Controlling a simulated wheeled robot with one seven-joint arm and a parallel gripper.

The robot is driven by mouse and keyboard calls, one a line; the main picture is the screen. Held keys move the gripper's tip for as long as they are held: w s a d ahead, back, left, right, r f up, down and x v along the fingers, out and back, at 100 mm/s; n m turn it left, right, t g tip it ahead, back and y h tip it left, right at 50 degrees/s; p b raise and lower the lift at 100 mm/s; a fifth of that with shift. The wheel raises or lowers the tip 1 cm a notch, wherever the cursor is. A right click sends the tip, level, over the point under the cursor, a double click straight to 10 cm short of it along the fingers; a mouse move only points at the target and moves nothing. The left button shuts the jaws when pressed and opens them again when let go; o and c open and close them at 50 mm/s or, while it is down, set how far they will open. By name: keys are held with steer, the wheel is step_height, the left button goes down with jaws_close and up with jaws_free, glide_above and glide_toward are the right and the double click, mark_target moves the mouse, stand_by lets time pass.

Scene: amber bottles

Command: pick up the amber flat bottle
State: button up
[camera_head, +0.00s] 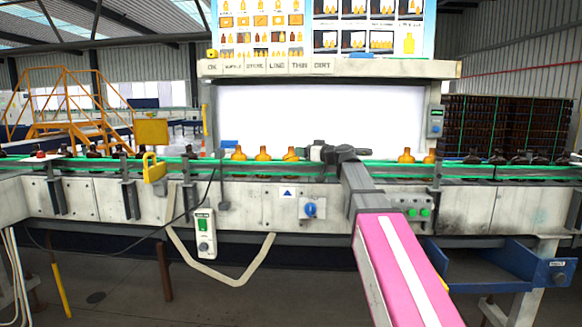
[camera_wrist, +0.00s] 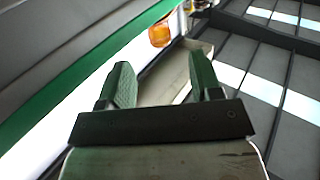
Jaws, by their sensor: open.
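Several amber bottles stand on the conveyor in the head view: a group of three on the left, with the nearest bottle (camera_head: 291,154) just left of my gripper (camera_head: 318,152), and a pair (camera_head: 405,156) to the right of my arm. I cannot tell which one is the flat bottle. In the wrist view my gripper (camera_wrist: 161,82) has its two dark green fingers spread, with nothing between them. An amber bottle (camera_wrist: 160,34) lies beyond the fingertips, apart from them. Part of another amber thing shows at the top edge.
Green guide rails (camera_head: 470,163) run along the conveyor. A white backlit panel (camera_head: 320,110) stands behind it under a sign board. Dark bottles (camera_head: 500,158) stand on the belt at both ends. A blue chute (camera_head: 485,262) juts out at lower right.

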mark_target(292, 147)
steer(key=x, duration=0.6)
steer(key=shift+w+a+r, duration=0.2)
steer(key=shift+w+r, duration=0.05)
steer(key=shift+r, duration=0.15)
jaws_close()
